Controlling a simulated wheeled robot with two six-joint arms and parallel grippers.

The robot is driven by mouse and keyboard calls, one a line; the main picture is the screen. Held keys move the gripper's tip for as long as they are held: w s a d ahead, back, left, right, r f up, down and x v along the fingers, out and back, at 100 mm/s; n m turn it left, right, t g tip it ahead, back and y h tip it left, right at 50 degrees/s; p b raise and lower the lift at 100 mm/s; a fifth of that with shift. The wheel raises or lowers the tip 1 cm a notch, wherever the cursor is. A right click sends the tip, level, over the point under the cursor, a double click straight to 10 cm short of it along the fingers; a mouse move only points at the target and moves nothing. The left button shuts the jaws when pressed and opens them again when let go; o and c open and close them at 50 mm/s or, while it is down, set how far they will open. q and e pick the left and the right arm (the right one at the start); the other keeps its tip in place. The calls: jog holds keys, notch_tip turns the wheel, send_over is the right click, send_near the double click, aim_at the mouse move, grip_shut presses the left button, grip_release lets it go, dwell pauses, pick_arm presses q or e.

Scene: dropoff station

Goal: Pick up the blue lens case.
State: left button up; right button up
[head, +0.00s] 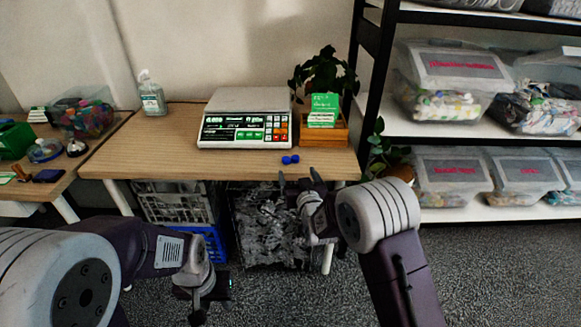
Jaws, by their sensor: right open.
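The blue lens case (290,160) is a small pair of round blue caps. It lies on the wooden table near its front edge, in front of the scale and the wooden box. My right gripper (298,178) is open and empty, with its two fingertips just below the case in the picture, at the table's front edge. It appears apart from the case. My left gripper (197,314) hangs low at the bottom of the view, in front of the table; its jaws are too dark and cut off to read.
A white scale (247,103) stands behind the case. A wooden box (322,133) with a green card and a plant (325,75) are to its right. A pump bottle (152,94) stands at the back left. Crates fill the space below. The table's left front is clear.

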aim_at(291, 160)
jog(key=shift+w+a+r+p, duration=0.15)
jog(key=shift+w+r+p, duration=0.05)
jog(key=shift+w+p, duration=0.75)
jog(key=shift+w+a+f+b, duration=0.1)
jog(key=shift+w+f+b, duration=0.35)
jog(key=shift+w+b, duration=0.15)
jog(key=b+x, duration=0.1)
jog(key=x, duration=0.5)
jog(key=shift+a, duration=0.1)
jog(key=shift+r, duration=0.15)
jog(key=c, duration=1.4)
